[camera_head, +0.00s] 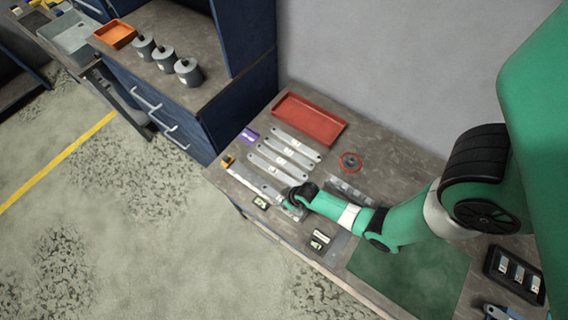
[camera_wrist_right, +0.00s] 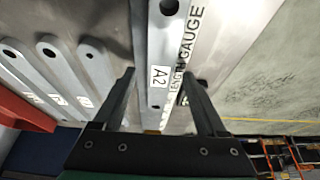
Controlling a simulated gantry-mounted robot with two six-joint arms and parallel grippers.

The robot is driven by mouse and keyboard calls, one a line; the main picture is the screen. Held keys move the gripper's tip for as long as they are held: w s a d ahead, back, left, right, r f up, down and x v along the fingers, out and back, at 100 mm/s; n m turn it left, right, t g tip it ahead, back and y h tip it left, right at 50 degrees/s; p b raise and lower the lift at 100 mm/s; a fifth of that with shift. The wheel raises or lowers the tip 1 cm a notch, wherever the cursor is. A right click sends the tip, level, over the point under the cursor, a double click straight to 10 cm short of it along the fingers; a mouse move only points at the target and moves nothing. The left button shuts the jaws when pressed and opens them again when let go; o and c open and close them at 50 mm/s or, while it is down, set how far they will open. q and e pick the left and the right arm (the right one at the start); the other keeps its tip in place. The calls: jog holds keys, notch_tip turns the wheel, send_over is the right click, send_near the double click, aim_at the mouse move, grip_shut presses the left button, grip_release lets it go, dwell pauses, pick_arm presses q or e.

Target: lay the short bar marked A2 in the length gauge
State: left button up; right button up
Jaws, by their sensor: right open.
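The short bar marked A2 (camera_wrist_right: 164,48) is a grey metal strip with a hole near each end. In the right wrist view it lies lengthwise along the length gauge (camera_wrist_right: 186,50), beside the gauge's printed lettering. In the head view the gauge (camera_head: 250,179) lies near the table's front edge, with a yellow-orange piece at its left end. My right gripper (camera_wrist_right: 158,76) is open, with one finger on each side of the bar and gaps to it. In the head view my right gripper (camera_head: 294,202) covers the gauge's right end and hides the bar there. My left gripper is not in view.
Several labelled grey bars (camera_head: 287,151) lie side by side behind the gauge. A red tray (camera_head: 308,119) stands at the back, with a red ring (camera_head: 350,161) right of it. A green mat (camera_head: 415,275) and a black tray (camera_head: 515,275) lie to the right.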

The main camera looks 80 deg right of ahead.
jog(key=p+v, duration=0.7)
jog(key=v, duration=0.4)
jog(key=shift+r, duration=0.3)
jog(key=shift+s+a, duration=0.1)
